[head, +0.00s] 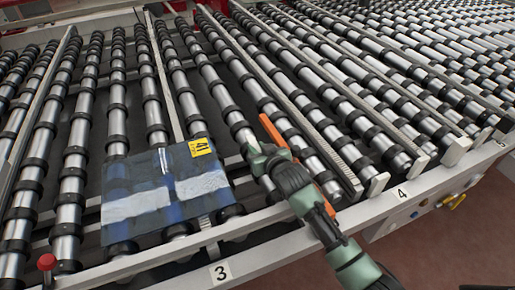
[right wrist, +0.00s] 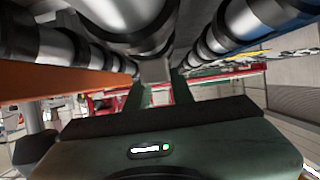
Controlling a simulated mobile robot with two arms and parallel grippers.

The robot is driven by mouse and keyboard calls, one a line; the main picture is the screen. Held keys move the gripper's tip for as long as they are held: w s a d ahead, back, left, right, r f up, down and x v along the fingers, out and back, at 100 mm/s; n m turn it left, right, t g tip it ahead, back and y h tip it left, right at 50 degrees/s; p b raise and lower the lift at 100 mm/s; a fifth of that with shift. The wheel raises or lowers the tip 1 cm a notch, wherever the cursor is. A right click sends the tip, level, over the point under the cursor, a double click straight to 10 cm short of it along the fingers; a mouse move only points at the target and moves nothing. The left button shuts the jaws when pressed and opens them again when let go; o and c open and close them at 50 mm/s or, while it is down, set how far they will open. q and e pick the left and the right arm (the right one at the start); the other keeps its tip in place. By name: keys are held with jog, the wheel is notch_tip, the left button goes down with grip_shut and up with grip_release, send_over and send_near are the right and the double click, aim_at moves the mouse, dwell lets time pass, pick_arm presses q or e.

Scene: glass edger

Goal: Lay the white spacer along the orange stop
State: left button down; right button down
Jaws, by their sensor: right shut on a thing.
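The orange stop (head: 300,155) is a long bar lying between rollers in the middle of the head view. It also shows at the left of the right wrist view (right wrist: 60,82). My right gripper (head: 262,157) is low over the rollers, just left of the stop. It is shut on a pale piece (right wrist: 155,70), which seems to be the white spacer. In the head view the gripper mostly hides this piece, and I cannot tell whether it touches the stop. My left gripper is not in view.
A bluish glass sheet (head: 165,190) with a yellow label (head: 200,147) lies on the rollers left of my right gripper. The pale front rail (head: 270,240) carries number plates 3 and 4. A red knob (head: 46,262) stands at the front left.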

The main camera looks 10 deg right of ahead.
jog(key=shift+f, duration=0.5)
jog(key=c, duration=1.1)
grip_release()
jog(key=shift+c, duration=0.2)
jog(key=shift+r, duration=0.15)
